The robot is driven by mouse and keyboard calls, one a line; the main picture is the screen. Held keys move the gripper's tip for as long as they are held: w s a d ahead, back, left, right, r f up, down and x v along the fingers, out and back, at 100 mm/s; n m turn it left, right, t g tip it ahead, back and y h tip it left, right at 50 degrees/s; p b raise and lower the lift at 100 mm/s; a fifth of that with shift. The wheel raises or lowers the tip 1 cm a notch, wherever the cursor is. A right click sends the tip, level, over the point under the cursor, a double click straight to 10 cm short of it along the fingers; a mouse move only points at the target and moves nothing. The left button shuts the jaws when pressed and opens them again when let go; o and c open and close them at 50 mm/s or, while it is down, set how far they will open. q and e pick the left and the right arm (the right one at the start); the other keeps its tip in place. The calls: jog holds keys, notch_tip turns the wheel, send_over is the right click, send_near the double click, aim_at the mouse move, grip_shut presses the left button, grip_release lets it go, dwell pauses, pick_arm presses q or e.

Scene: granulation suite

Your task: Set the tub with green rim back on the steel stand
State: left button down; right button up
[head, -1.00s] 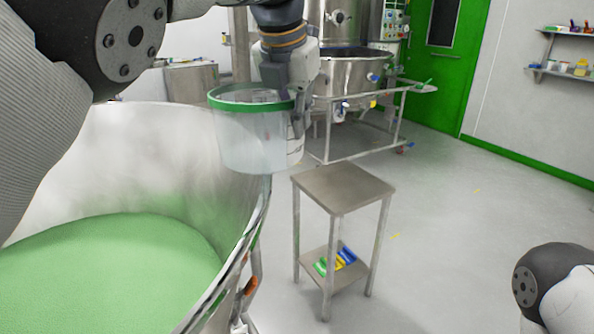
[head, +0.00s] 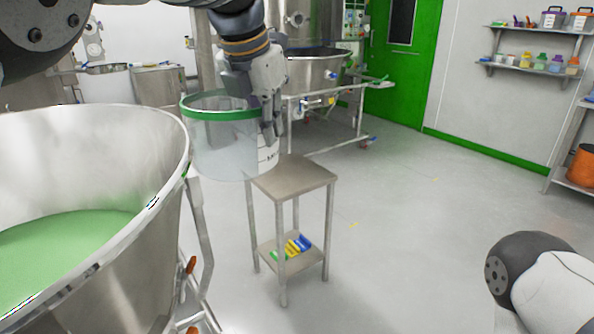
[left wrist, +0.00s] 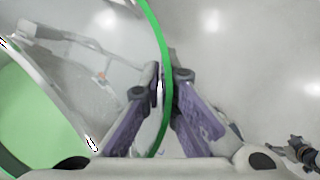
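The tub with green rim (head: 222,150) is a clear, see-through container, held upright in the air in the head view. My left gripper (head: 271,135) is shut on its right-hand wall at the rim. The left wrist view shows the green rim (left wrist: 166,50) passing between the two fingers (left wrist: 161,90). The steel stand (head: 292,178) has a bare square top and stands just right of the tub. My right gripper is out of view; only part of my right arm shows.
A large steel bowl (head: 165,240) holding green material (head: 60,245) stands at the left, close to the tub. Several coloured items (head: 292,246) lie on the stand's lower shelf. A steel frame (head: 330,125) stands behind. The floor right of the stand is clear.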

aim_at(246, 162)
pick_arm(q)
jog(key=s+a+f+m, duration=0.1)
jog(key=m, duration=0.1)
jog(key=s+a+f+m+g+h, duration=0.1)
jog(key=s+f, duration=0.1)
jog(key=s+a+f+m+h, duration=0.1)
jog(key=m, duration=0.1)
jog(key=shift+s+a+f+m, duration=0.15)
jog(key=shift+s+a+m, duration=0.05)
jog(key=shift+s+m, duration=0.1)
jog(key=s+a+f+m+g+y, duration=0.1)
jog(key=s+a+f+m+g, duration=0.3)
jog(key=s+f+m, duration=0.5)
jog(key=s+a+f+m+g+y, duration=0.1)
jog(key=s+a+f+m+g, duration=0.3)
jog(key=s+f+m, duration=0.4)
jog(key=s+a+m, duration=0.1)
jog(key=s+m, duration=0.3)
jog(key=m, duration=0.3)
jog(key=shift+f+m+y, duration=0.3)
jog(key=shift+f, duration=0.1)
jog(key=shift+w, duration=0.15)
